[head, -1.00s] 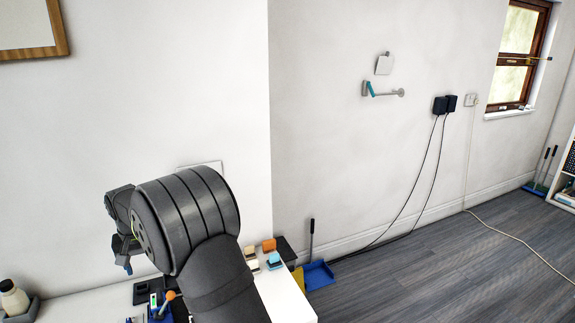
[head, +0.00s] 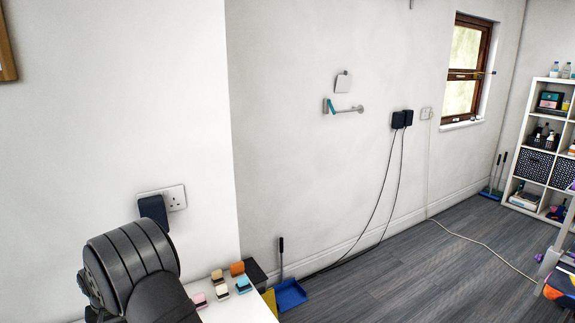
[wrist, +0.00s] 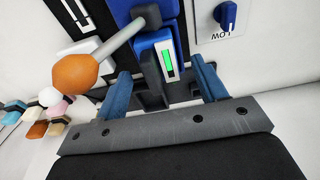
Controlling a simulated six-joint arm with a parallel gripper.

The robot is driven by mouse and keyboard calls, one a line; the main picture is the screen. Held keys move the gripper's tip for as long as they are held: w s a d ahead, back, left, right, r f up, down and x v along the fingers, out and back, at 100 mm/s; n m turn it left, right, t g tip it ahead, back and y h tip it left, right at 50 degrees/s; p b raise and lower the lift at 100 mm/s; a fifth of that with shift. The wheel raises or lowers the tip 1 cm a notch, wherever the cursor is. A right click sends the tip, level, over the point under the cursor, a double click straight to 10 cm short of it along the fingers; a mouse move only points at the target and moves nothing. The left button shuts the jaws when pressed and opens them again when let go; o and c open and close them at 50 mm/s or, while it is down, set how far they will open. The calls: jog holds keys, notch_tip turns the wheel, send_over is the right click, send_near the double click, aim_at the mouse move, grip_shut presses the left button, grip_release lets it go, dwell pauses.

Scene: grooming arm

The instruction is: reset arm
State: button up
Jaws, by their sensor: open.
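My gripper (wrist: 161,66) is open in the wrist view, with its two blue fingers apart. A blue device with a green-lit strip (wrist: 168,64) shows between and just beyond the fingers; I cannot tell whether they touch it. A grey lever with an orange knob (wrist: 75,74) reaches across to the left of the fingers. In the head view my dark arm (head: 132,268) is at the lower left, and its gripper end is not clearly visible there.
A white panel with a blue dial (wrist: 226,14) is at the wrist view's upper right. Several small coloured blocks (head: 218,276) sit on the white worktop (head: 243,308). A wall socket (head: 175,198) holds a black plug beside my arm. A blue dustpan (head: 291,294) stands on the floor.

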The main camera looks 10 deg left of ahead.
notch_tip(320, 180, up, 17)
jog(key=s+d, duration=0.2)
jog(key=f, duration=0.5)
jog(key=w+a+f, duration=0.1)
jog(key=f, duration=0.5)
jog(key=w+a+f, duration=0.1)
jog(key=f, duration=0.5)
jog(key=shift+f, duration=0.1)
notch_tip(320, 180, up, 8)
jog(key=shift+r, duration=0.25)
jog(key=shift+f, duration=0.1)
notch_tip(320, 180, down, 8)
jog(key=shift+f, duration=0.1)
notch_tip(320, 180, up, 12)
jog(key=s+d, duration=0.1)
dwell(1.1)
